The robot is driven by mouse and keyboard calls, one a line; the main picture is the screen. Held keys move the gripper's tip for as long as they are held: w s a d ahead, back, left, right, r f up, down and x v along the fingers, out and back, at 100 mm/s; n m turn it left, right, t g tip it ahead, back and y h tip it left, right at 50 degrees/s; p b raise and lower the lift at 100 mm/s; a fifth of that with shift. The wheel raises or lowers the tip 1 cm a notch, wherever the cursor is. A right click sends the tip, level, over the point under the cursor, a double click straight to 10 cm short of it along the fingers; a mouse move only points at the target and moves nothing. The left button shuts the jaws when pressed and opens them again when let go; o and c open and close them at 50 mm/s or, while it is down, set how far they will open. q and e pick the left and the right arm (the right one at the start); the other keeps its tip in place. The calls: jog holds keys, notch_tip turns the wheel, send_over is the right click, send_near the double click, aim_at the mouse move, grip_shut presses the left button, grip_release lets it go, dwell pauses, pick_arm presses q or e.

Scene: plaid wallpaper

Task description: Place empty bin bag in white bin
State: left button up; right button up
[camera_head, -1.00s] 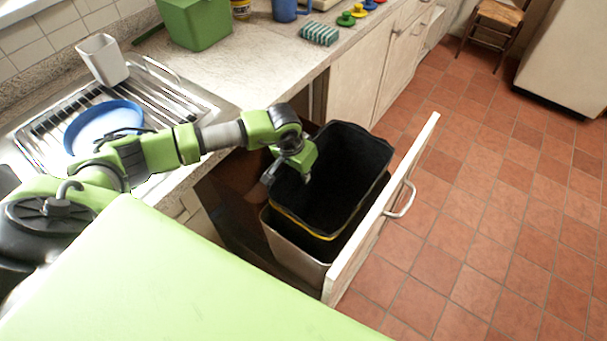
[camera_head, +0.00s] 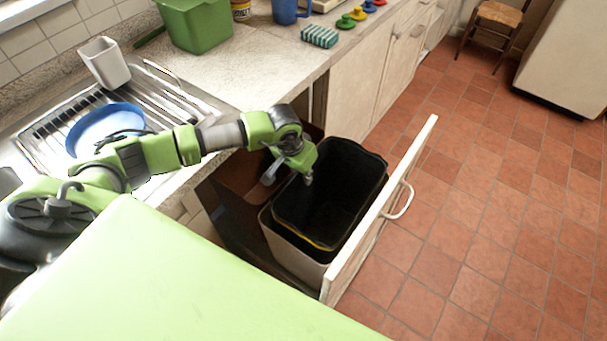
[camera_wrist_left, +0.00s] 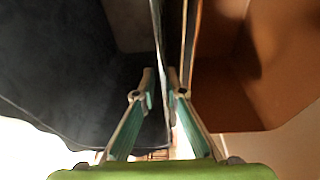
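The black bin bag (camera_head: 340,190) sits open and upright inside the white bin (camera_head: 292,245), with a yellow band showing low at its near side. The bin stands in the pulled-out cupboard drawer. My left gripper (camera_head: 288,180) is over the left rim of the bag, fingers pointing down and spread apart. In the left wrist view, the two fingers (camera_wrist_left: 160,78) stand on either side of thin upright walls with a narrow gap between them, and the dark bag (camera_wrist_left: 70,70) fills the left side. My right gripper is not in view.
The drawer front (camera_head: 385,205) with its handle (camera_head: 402,202) stands out over the tiled floor (camera_head: 480,240). The sink drainer with a blue plate (camera_head: 105,128) lies under my left arm. A green box (camera_head: 195,25) and a striped sponge (camera_head: 319,37) are on the counter.

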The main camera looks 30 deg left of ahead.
pick_arm(q)
jog(key=b+v, duration=0.2)
jog(key=v, duration=0.8)
jog(key=shift+s+r, duration=0.15)
jog(key=shift+r, duration=0.2)
jog(key=shift+s+r, duration=0.2)
jog(key=shift+r, duration=0.45)
